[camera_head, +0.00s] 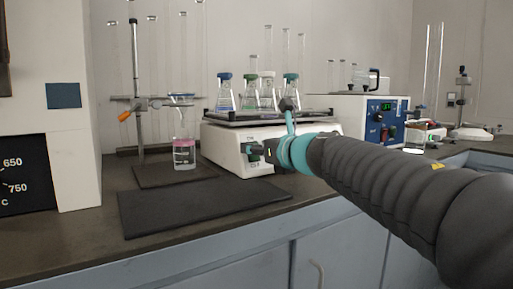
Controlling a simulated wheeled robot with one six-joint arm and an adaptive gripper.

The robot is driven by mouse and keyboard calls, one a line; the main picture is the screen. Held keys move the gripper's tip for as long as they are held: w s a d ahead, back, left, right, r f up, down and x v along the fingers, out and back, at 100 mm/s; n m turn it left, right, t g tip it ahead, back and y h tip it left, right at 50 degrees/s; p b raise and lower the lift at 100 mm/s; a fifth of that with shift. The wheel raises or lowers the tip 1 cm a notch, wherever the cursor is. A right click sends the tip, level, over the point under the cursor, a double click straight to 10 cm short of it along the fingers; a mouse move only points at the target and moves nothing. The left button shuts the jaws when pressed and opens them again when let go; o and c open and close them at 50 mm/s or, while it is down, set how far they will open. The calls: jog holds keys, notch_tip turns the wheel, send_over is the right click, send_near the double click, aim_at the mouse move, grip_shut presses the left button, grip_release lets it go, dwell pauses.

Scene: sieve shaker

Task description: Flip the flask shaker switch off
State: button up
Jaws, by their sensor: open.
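The flask shaker (222,144) is a white box with a dark top platform. It stands on the bench at the middle of the head view. Several flasks with blue, green and white caps (251,94) stand on its platform. My gripper (262,151) is small and dark in this view, in front of the shaker's front panel. It is open, with its tips close to the panel's controls. I cannot tell whether it touches them. The switch cannot be made out, and my gripper and teal wrist cover part of the panel.
A dark mat (190,206) lies in front. A white and blue instrument (382,122) is at the right. A white cabinet (75,130) is at the far left.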

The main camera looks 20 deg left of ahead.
jog(key=v, duration=1.2)
